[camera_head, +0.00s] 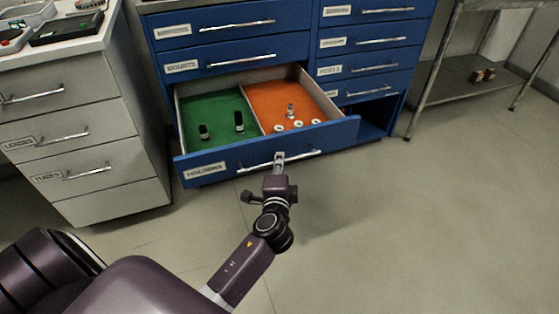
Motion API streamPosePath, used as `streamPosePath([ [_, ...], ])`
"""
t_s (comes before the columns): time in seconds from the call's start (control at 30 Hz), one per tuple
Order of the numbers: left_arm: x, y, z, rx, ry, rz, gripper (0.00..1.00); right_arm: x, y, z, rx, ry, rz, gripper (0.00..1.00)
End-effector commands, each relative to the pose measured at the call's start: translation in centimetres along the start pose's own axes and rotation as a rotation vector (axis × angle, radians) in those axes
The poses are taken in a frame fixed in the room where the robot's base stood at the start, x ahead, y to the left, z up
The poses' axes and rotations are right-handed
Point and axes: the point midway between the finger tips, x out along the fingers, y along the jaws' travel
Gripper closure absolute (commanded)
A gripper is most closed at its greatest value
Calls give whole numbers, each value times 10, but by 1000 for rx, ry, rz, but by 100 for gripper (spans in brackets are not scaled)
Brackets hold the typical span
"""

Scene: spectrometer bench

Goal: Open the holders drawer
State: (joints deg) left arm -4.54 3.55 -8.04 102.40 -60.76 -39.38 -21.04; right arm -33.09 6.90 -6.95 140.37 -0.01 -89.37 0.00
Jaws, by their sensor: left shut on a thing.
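The holders drawer (225,165) is the lowest drawer in the left column of the blue cabinet. It stands pulled well out, and its label shows on the front. Inside are a green compartment (215,108) on the left and an orange compartment (268,98) on the right. Two black holders (239,121) stand in the green part, and several small whitish and metal parts (291,110) are in the orange part. My left gripper (279,158) is shut on the drawer's bar handle (300,156), near its middle. My right gripper is not in view.
The blue cabinet's other drawers (235,50) are shut, with an open dark gap (372,123) at its lower right. A grey drawer unit (85,140) stands at left. A metal shelf rack (460,72) stands at right. The floor (400,220) in front and to the right is clear.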

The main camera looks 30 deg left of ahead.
Motion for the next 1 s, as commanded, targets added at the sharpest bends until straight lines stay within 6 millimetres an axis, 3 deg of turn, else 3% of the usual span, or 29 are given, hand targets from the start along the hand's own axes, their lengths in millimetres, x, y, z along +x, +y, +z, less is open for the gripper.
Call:
streamPosePath([
  [0.2, 0, 0, 0, 0, -1, 1, 74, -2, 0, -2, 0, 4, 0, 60],
  [0.57, -8, 1, 0, 0, 1, 2, 74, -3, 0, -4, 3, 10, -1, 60],
  [1.0, -94, 2, 0, -1, -1, 5, 74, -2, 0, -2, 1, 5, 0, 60],
])
